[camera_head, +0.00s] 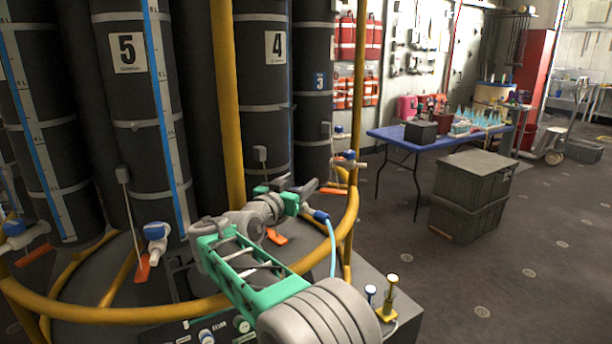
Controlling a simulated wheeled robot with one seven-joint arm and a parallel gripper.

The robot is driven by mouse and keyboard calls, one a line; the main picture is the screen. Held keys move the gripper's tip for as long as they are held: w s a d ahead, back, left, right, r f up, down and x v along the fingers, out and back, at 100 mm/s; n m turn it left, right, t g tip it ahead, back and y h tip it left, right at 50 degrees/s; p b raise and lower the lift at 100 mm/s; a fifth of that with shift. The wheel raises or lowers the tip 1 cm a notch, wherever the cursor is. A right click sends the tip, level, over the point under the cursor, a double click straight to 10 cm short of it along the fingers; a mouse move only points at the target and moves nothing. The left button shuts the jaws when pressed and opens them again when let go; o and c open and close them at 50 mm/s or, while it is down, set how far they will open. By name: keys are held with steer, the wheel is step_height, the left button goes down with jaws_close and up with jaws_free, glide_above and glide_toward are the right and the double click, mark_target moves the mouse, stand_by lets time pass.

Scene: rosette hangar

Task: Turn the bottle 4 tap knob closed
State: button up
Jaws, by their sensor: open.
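The black bottle marked 4 (265,95) stands upright in the rosette, with grey bands and a white number label. My gripper (297,188) is in front of its lower part, with dark jaws apart and nothing seen between them. My green and grey arm reaches in from the lower right and hides most of the bottle 4 tap. An orange lever (277,237) shows just below my wrist and seems to belong to that tap. The tap knob itself is hidden, so I cannot tell its position or whether my jaws touch it.
A yellow rail (345,240) curves around the bottles, with yellow uprights. Bottle 5 (127,95) and its tap (155,232) stand left, bottle 3 (318,90) right. A blue table (400,135) and stacked grey crates (475,180) stand right. The floor between is clear.

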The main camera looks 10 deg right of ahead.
steer(key=s+r+b, duration=0.1)
steer(key=s+r, duration=0.9)
steer(key=s, duration=0.4)
steer(key=shift+r, duration=0.4)
